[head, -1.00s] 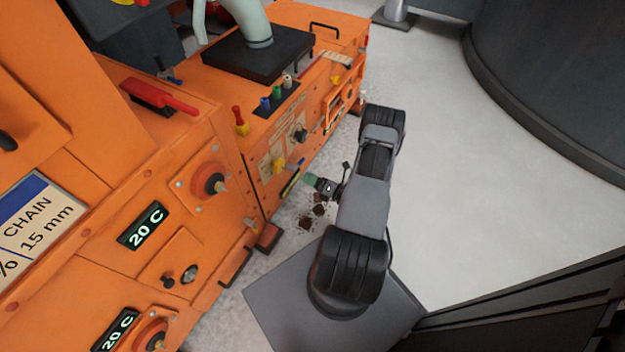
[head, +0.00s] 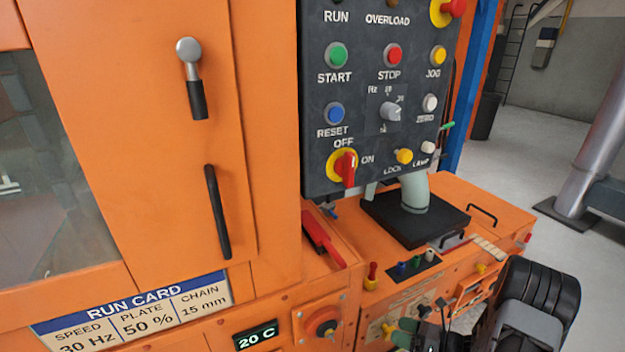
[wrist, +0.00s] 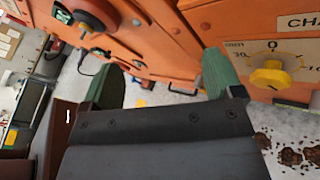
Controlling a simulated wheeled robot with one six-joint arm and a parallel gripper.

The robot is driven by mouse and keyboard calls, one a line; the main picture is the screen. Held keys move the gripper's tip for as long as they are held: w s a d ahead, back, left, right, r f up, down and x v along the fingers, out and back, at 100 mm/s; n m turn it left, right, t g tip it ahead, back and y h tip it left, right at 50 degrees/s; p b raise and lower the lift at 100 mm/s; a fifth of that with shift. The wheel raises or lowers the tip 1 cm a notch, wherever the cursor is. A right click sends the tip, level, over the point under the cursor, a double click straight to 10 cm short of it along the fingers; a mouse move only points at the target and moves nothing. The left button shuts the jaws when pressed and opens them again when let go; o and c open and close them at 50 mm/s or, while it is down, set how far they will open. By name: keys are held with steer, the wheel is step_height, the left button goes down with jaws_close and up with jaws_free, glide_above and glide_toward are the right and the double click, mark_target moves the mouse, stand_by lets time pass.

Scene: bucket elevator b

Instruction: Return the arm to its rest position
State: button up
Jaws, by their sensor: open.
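My gripper (head: 405,332) is low at the right in the head view, beside the front of the orange machine (head: 275,135). Its green fingers show only in part there. In the wrist view my gripper (wrist: 165,78) is open and empty, with green fingers wide apart and the machine's orange front beyond them. A yellow dial knob (wrist: 271,76) is to the right of the right finger, apart from it. A red and black knob (wrist: 92,14) is above the left finger. My arm's black joint is at the lower right in the head view; the rest is cut off.
A dark control panel (head: 360,105) with a red switch handle and several buttons stands above the machine's lower deck (head: 480,205). A red lever (head: 322,238) lies below it. Brown lumps (wrist: 290,155) lie on the floor. Grey floor (head: 555,150) is open to the right.

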steer(key=s+a+r+n+g+h+p, duration=0.1)
steer(key=s+a+r+n+h+p, duration=0.2)
steer(key=r+n+p, duration=0.4)
steer(key=s+a+r+n+g+h+p, duration=0.2)
steer(key=s+r+n+h+p, duration=0.3)
steer(key=r+n, duration=0.8)
steer(key=s+a+r+n+g+h+p, duration=0.1)
steer(key=s+a+r+n+h+p, duration=0.3)
steer(key=r, duration=2.1)
steer(key=n+h+p, duration=0.1)
steer(key=n+p, duration=0.3)
steer(key=n, duration=0.2)
steer(key=shift+g+h+p, duration=0.3)
steer(key=shift+g+h, duration=0.1)
steer(key=shift+s, duration=0.1)
steer(key=shift+c, duration=0.5)
